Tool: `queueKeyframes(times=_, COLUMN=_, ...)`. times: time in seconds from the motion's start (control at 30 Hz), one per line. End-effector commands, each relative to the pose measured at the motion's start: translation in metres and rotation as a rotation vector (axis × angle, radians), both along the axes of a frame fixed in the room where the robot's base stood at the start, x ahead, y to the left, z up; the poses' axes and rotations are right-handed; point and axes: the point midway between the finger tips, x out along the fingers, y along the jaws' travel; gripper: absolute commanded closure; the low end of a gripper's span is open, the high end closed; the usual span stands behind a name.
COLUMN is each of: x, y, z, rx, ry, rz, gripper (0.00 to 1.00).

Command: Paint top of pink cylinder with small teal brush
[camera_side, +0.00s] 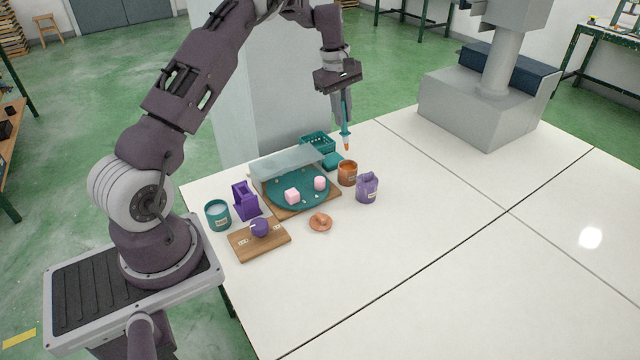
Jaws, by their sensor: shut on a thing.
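My gripper (343,118) is shut on a small teal brush (346,132), which hangs tip down with an orange tip. The brush is in the air above the orange jar (347,173), apart from it. The pink cylinder (320,183) stands on the right part of a round teal tray (290,203), below and left of the brush. A pink cube (292,196) sits on the same tray to the left of the cylinder.
A grey translucent cover (285,162) stands over the tray's back. A purple jar (367,188), a teal jar (218,214), a purple holder (245,200), a teal basket (318,143), a wooden board (259,240) and an orange piece (320,222) surround it. The table's right side is clear.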

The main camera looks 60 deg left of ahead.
Motion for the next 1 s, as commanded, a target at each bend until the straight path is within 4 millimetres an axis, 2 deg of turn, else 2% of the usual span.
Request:
queueKeyframes(times=0.37, x=-0.001, y=0.0, z=0.0, rx=0.001, ry=0.003, rz=0.0, gripper=1.0)
queueKeyframes(times=0.47, x=-0.019, y=-0.006, z=0.001, rx=0.019, ry=0.033, rz=0.003, gripper=1.0)
queueKeyframes(times=0.6, x=-0.059, y=-0.016, z=0.001, rx=0.055, ry=0.095, rz=0.003, gripper=1.0)
queueKeyframes(times=0.7, x=-0.078, y=-0.022, z=0.0, rx=0.071, ry=0.123, rz=0.001, gripper=1.0)
queueKeyframes(times=1.0, x=-0.083, y=-0.022, z=-0.029, rx=0.075, ry=0.131, rz=0.001, gripper=1.0)
